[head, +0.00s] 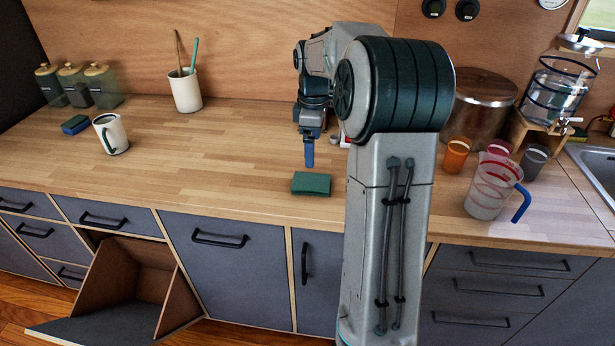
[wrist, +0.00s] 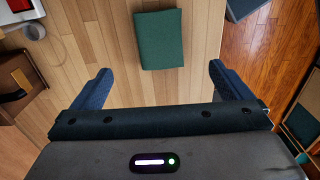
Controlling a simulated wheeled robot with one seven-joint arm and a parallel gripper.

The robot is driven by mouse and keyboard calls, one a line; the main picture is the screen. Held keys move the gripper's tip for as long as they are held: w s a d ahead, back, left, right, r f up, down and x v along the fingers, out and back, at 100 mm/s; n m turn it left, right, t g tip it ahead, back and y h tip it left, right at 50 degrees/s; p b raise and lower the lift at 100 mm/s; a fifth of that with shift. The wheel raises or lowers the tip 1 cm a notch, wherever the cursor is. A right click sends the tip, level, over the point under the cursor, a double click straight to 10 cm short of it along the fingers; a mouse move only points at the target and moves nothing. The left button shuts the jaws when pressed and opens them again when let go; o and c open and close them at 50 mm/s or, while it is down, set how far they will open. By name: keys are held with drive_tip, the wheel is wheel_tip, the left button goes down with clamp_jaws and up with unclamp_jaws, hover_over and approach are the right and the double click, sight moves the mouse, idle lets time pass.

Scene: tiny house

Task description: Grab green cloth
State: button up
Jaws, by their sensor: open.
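The green cloth (head: 311,184) lies folded flat on the wooden counter, near its front edge. It also shows in the wrist view (wrist: 159,38), at the top middle, ahead of the space between the fingers. My gripper (head: 309,155) is above the counter, just behind the cloth in the head view. In the wrist view my gripper (wrist: 158,85) has its two blue fingers wide apart with nothing between them. The cloth is not touched by the fingers.
A white mug (head: 111,134) and a blue-green sponge (head: 75,125) stand at the left. A utensil cup (head: 186,92) is at the back. Cups and a clear pitcher (head: 488,188) are at the right. A lower cabinet bin (head: 135,285) hangs open. The counter around the cloth is clear.

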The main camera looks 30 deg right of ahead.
hover_over(311, 181)
drive_tip(key=f, duration=0.6)
drive_tip(key=shift+s+d, duration=0.15)
drive_tip(key=shift+d, duration=0.05)
drive_tip(key=shift+w+a+f+p, duration=0.1)
drive_tip(key=shift+f+p, duration=0.1)
drive_tip(key=shift+f, duration=1.15)
drive_tip(key=shift+w+a+f+p, duration=0.1)
drive_tip(key=shift+f+p, duration=0.05)
drive_tip(key=shift+f, duration=1.15)
drive_tip(key=c, duration=1.1)
